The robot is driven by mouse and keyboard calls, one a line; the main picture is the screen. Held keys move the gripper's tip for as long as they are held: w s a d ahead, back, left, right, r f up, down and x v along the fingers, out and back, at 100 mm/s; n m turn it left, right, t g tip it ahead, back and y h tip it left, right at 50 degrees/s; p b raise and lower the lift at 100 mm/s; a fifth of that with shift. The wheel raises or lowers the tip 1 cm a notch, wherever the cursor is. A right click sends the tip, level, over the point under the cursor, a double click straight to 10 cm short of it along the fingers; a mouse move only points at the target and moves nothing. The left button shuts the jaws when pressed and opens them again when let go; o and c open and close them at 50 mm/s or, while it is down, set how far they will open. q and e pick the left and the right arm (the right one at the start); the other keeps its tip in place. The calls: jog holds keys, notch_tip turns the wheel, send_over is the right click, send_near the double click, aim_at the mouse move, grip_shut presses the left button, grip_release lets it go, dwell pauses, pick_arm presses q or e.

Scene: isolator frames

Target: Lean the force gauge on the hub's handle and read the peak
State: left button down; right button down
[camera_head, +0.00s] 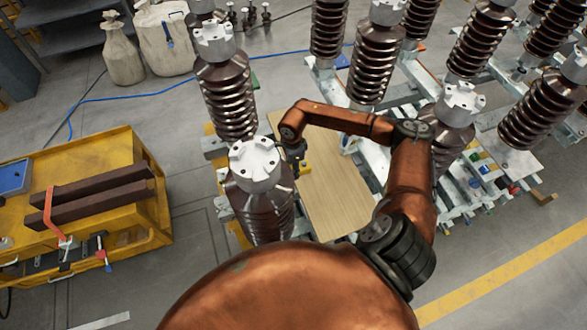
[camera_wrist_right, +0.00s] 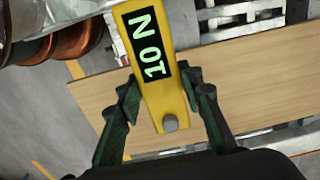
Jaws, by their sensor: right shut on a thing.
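The force gauge (camera_wrist_right: 163,108) is a yellow bar with a black label reading 10 N in pale green and a grey round tip at its lower end. In the right wrist view my right gripper (camera_wrist_right: 160,88) is shut on it, with dark fingers on both sides. In the head view my right gripper (camera_head: 296,152) is small and dark, beside a brown insulator with a pale flanged cap (camera_head: 255,163). A yellow bit of the gauge (camera_head: 304,168) shows just below it. I cannot make out the hub's handle or any peak reading. My left gripper is out of view.
Ribbed brown insulators (camera_head: 228,95) stand on metal frames around the arm. A wooden board (camera_head: 330,190) lies under the gripper. A yellow cart (camera_head: 150,215) with dark bars stands at left. A blue hose (camera_head: 140,96) crosses the floor. Grey floor is free between cart and frames.

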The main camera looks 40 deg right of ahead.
aim_at(301, 166)
jog(key=shift+w+a+r, duration=0.1)
jog(key=shift+w+a, duration=0.15)
jog(key=shift+a, duration=0.4)
jog(key=shift+d, duration=0.1)
dwell(0.3)
jog(key=shift+s+d+b, duration=0.15)
jog(key=shift+s+d, duration=0.1)
jog(key=shift+d, duration=0.5)
jog(key=shift+s+d+b, duration=0.15)
jog(key=shift+s+d, duration=0.1)
jog(key=shift+d, duration=0.5)
jog(key=shift+s+d+b, duration=0.15)
jog(key=shift+s+d, duration=0.1)
jog(key=shift+d, duration=0.5)
jog(key=shift+r, duration=0.1)
notch_tip(301, 166, up, 15)
jog(key=p, duration=0.7)
dwell(0.9)
